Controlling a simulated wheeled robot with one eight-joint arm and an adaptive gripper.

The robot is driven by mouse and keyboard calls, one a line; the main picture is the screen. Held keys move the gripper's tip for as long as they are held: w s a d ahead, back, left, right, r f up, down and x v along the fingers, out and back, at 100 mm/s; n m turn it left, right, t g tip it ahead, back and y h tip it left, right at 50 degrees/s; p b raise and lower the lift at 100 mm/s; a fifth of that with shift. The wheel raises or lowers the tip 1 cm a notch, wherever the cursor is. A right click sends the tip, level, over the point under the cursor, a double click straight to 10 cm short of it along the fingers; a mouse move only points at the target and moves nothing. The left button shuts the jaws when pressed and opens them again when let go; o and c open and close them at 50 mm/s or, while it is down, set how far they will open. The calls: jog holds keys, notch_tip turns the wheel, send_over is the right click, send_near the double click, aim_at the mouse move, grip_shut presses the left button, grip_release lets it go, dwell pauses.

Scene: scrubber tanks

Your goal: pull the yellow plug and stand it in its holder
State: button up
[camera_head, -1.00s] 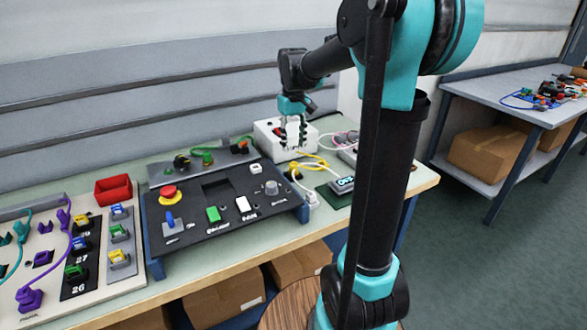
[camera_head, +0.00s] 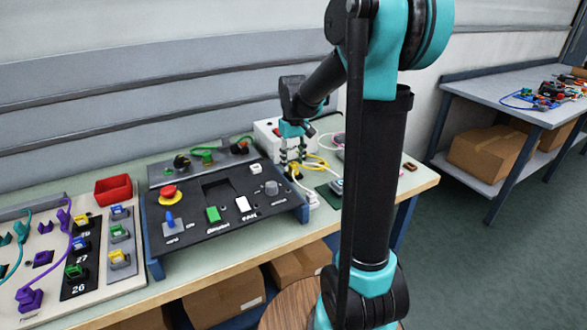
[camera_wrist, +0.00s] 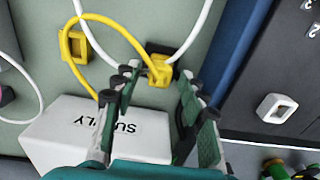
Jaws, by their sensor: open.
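The yellow plug (camera_wrist: 160,72) shows in the wrist view beside the white supply box (camera_wrist: 70,135), with a yellow cable curving away to the left. My gripper (camera_wrist: 157,82) is open, its two fingers on either side of the plug in the picture; I cannot tell whether they touch it.
White cables (camera_wrist: 196,28) run close to the plug. The black control panel (camera_head: 225,205) stands to the left on the bench, with a red bin (camera_head: 113,190) beyond it. My arm hides part of the bench's right side.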

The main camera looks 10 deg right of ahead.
aim_at(293, 164)
jog(key=shift+f, duration=0.9)
dwell(0.3)
grip_shut()
jog(key=o, duration=0.6)
grip_release()
notch_tip(293, 164, up, 12)
jog(key=shift+s, duration=0.1)
dwell(0.4)
